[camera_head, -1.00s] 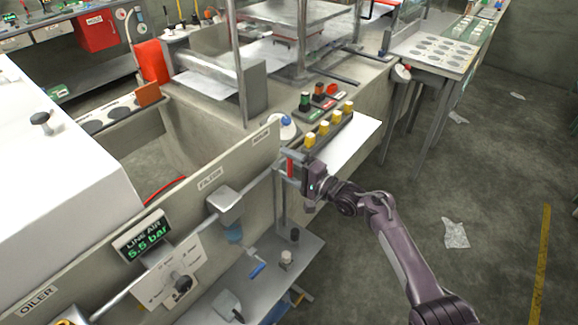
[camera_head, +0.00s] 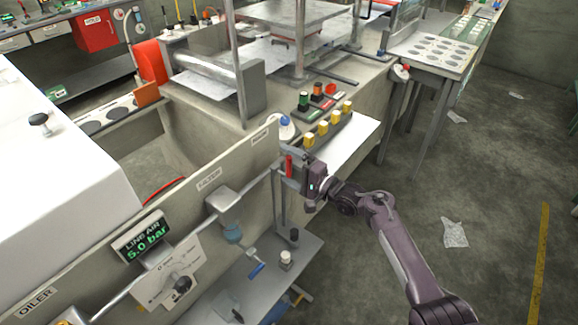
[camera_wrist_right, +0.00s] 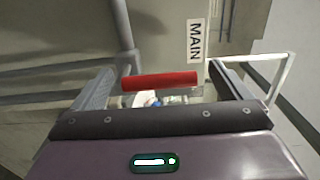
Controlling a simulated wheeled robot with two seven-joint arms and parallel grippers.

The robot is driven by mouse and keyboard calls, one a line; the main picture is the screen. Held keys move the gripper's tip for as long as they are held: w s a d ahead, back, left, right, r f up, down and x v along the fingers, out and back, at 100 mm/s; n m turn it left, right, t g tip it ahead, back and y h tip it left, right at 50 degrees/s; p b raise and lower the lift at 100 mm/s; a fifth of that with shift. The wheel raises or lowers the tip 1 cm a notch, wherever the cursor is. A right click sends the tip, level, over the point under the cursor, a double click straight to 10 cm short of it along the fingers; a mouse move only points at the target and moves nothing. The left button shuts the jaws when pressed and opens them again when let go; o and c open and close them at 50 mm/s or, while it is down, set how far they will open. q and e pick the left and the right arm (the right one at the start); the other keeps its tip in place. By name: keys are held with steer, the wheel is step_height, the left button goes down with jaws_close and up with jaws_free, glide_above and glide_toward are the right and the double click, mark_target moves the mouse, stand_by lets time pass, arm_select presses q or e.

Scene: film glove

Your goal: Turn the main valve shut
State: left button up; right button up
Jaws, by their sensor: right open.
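The main valve's red handle (camera_wrist_right: 160,82) lies crosswise between the two fingers of my right gripper (camera_wrist_right: 162,72) in the wrist view. The jaws are open, with visible gaps between both fingers and the handle. In the head view my right gripper (camera_head: 291,160) is at the right end of the panel, and a bit of the red handle (camera_head: 289,166) shows beside it. A MAIN label (camera_wrist_right: 194,41) is just beyond the handle. The valve body is mostly hidden. A display (camera_head: 146,238) reads LINE AIR 5.0 bar. My left gripper is not in view.
The panel (camera_head: 205,200) carries a filter bowl (camera_head: 232,232) and a dial plate (camera_head: 172,284). A row of yellow buttons (camera_head: 322,128) is close behind my right gripper. A lower shelf (camera_head: 262,285) holds small items. The floor at right is mostly clear.

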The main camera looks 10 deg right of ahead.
steer(key=v, duration=0.7)
steer(key=shift+s+d+b, duration=0.2)
steer(key=shift+d+b, duration=0.05)
steer(key=shift+b, duration=0.1)
